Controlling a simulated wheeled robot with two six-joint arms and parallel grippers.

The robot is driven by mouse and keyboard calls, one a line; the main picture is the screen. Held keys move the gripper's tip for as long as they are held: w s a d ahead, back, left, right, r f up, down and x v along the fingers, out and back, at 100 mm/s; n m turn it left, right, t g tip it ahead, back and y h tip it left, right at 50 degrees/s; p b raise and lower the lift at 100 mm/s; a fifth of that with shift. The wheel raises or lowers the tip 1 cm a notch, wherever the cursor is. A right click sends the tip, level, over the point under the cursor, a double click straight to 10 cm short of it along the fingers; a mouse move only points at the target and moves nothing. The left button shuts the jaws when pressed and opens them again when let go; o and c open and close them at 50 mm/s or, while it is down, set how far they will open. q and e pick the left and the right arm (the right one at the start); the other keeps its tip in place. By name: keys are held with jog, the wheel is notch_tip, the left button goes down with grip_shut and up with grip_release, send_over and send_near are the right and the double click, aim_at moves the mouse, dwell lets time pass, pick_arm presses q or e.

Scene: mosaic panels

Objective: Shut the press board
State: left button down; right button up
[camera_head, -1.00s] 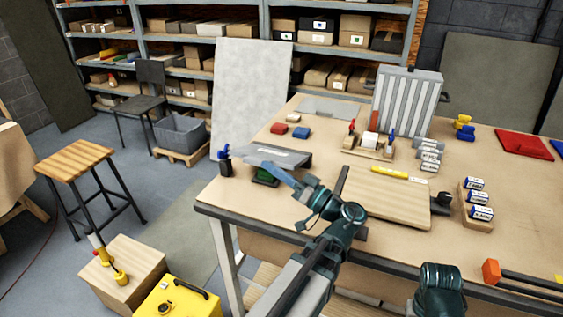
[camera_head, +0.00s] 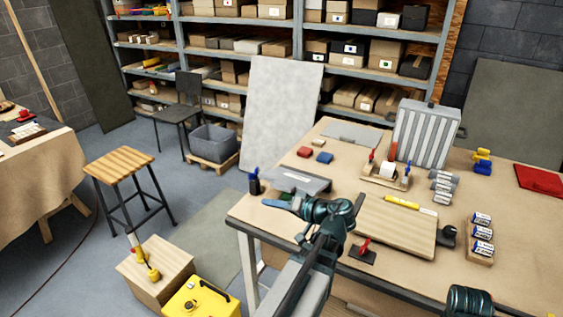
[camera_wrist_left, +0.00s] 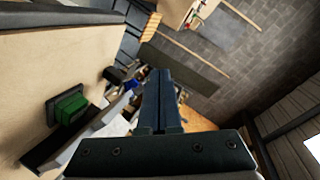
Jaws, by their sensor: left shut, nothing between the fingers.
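I cannot tell for sure which thing is the press board. A grey plate (camera_head: 302,178) sits slightly raised at the table's left corner, with a blue-and-black piece (camera_head: 254,181) beside it. A flat wooden board (camera_head: 395,228) lies on the table to the right of my left arm, a dark bar along its left side. My left gripper (camera_head: 272,203) points left, in front of the grey plate, shut and empty; its closed fingers (camera_wrist_left: 163,80) also show in the left wrist view. A green block in a black holder (camera_wrist_left: 69,108) shows there, apart from the fingers.
A ribbed grey panel (camera_head: 424,134) stands upright at the back of the table. Labelled cylinders (camera_head: 481,238) and a red-handled black piece (camera_head: 362,250) lie near the wooden board. A wooden box (camera_head: 157,277) and yellow case (camera_head: 200,302) stand left of the table.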

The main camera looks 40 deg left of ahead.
pick_arm(q)
jog(key=w+a+r+m+t+h+p, duration=0.2)
jog(key=r+h+p, duration=0.4)
jog(key=p, duration=0.6)
jog(key=w+a+r+m+t+h+p, duration=0.3)
jog(key=w+r+h+p, duration=0.3)
jog(key=p, duration=0.5)
jog(key=shift+a+r+m+t+h+p, duration=0.3)
jog(key=shift+r+m+t+h+p, duration=0.15)
jog(key=shift+t+h, duration=0.3)
pick_arm(e)
notch_tip(320, 180, up, 26)
jog(key=shift+r, duration=0.15)
pick_arm(q)
jog(key=shift+w+f, duration=0.1)
jog(key=shift+f, duration=0.1)
jog(key=b, duration=1)
send_over(283, 185)
jog(key=f, duration=1)
jog(key=shift+a, duration=0.2)
jog(key=shift+s+d+f+b, duration=0.1)
jog(key=shift+s+f+b, duration=0.2)
jog(key=shift+f+b, duration=0.25)
jog(key=shift+s+d+f+b, duration=0.1)
jog(key=shift+s+f+b, duration=0.2)
jog(key=shift+f+b, duration=0.25)
jog(key=shift+s+f+b, duration=0.2)
jog(key=shift+b, duration=0.2)
pick_arm(e)
notch_tip(283, 185, down, 13)
